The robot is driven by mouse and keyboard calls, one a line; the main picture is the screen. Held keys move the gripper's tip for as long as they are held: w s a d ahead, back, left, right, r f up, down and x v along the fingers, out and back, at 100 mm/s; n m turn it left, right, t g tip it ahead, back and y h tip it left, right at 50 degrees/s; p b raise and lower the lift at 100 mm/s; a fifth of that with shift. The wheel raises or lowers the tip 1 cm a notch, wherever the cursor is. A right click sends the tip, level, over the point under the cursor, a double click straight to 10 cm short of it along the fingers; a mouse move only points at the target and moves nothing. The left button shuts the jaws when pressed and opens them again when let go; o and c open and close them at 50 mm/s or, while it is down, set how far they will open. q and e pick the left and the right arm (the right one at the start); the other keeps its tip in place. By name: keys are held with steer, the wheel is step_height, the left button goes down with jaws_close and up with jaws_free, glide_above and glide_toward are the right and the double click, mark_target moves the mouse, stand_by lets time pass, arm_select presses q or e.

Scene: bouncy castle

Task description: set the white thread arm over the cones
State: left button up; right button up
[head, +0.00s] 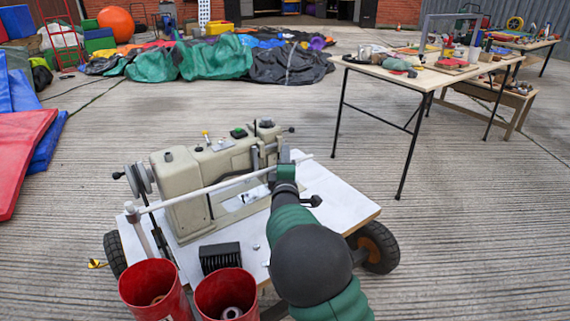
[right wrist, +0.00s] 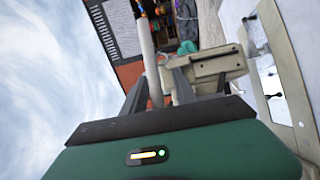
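The white thread arm (head: 222,184) is a long thin rod across the front of the beige sewing machine (head: 200,170). It runs from an upright post at the left to my right gripper (head: 287,170). In the right wrist view the rod (right wrist: 147,50) passes between the two dark fingers of the right gripper (right wrist: 158,82), with a gap at one side, so the fingers look open around it. Two red buckets (head: 150,286) (head: 225,284) stand at the cart's front left; pale rings inside them may be the cones. My left gripper is out of view.
The machine sits on a white wheeled board (head: 325,195). A black ribbed block (head: 220,257) lies by the buckets. A worktable (head: 400,75) with tools stands at the right. Crumpled fabric (head: 215,58) lies behind, and red and blue mats (head: 20,150) at the left. Open paving surrounds the cart.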

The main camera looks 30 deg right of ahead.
steer(key=shift+a+r, duration=0.1)
jaws_close()
stand_by(1.3)
